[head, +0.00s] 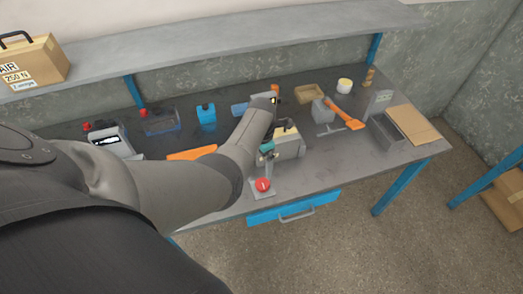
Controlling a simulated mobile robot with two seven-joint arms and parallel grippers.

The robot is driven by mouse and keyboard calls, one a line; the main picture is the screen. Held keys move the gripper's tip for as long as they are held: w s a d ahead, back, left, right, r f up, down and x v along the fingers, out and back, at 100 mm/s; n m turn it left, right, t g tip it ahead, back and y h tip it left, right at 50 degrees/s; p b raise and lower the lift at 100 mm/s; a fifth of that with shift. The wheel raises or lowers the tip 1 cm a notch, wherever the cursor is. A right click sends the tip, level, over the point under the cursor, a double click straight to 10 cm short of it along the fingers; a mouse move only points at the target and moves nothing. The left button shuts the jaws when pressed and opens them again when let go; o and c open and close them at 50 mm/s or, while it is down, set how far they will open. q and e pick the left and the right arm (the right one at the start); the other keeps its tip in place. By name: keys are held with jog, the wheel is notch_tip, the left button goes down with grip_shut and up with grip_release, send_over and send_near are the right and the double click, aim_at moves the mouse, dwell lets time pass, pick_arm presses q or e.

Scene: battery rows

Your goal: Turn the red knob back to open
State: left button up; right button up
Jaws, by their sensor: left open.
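The red knob (263,184) sits on a small grey plate at the front edge of the workbench. A pale mark runs across its top, and I cannot tell its exact setting. My right gripper is out of view.
A grey box-shaped device (289,144) stands right beside my left gripper. Orange tool (347,114), grey tray (380,131) and cardboard sheet (413,124) lie to the right. A blue drawer (294,207) hangs below the front edge. A shelf (215,51) runs behind.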

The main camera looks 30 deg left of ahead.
pick_arm(q)
jog(key=shift+r, duration=1.1)
